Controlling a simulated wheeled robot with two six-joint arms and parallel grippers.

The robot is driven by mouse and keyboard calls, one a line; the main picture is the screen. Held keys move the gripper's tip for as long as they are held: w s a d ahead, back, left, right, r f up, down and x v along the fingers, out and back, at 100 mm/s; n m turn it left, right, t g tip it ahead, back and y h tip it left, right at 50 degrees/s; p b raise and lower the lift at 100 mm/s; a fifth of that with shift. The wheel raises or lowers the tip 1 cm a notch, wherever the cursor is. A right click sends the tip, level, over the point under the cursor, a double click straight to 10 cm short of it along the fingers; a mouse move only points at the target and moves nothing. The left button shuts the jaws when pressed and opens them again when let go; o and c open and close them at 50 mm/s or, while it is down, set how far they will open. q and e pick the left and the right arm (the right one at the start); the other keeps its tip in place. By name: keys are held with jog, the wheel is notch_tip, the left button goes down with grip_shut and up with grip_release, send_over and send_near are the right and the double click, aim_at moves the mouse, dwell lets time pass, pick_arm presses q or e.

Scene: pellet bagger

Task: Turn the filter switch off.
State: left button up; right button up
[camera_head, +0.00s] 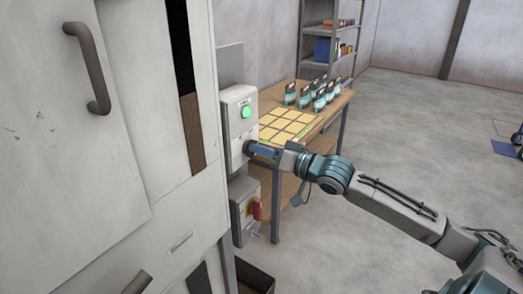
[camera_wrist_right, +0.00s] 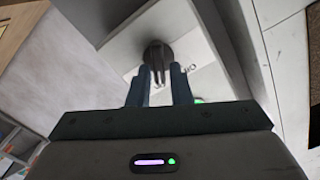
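A pale grey control box (camera_head: 232,130) on the side of the machine carries a lit green lamp (camera_head: 246,112). Below the lamp my right gripper (camera_head: 250,148) is at the box's front face. In the right wrist view a dark round knob (camera_wrist_right: 158,55) with a paler bar stands on the box face, with a partly hidden label beside it. My right gripper's two fingers (camera_wrist_right: 159,75) are apart and point at the knob, one on each side of its lower part. I cannot tell whether they touch it. My left gripper is not in view.
A lower grey box (camera_head: 243,205) has a red handle (camera_head: 257,209). Behind stands a wooden table (camera_head: 337,103) with yellow squares (camera_head: 288,124) and several teal-and-white bags (camera_head: 319,92). A machine cabinet (camera_head: 60,150) fills the left. The floor at right is mostly clear.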

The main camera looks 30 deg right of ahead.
grip_shut()
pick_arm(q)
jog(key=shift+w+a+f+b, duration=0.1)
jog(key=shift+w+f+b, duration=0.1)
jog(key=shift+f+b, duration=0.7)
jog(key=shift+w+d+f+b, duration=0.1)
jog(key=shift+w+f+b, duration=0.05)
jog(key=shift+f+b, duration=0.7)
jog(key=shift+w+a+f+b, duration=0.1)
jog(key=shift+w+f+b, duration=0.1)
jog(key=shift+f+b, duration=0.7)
pick_arm(e)
jog(key=shift+a+n, duration=0.15)
jog(key=shift+n, duration=5.85)
jog(key=shift+r, duration=0.1)
jog(key=shift+o, duration=0.9)
grip_release()
jog(key=shift+o, duration=1.3)
jog(key=shift+w, duration=0.15)
jog(key=shift+a, duration=0.1)
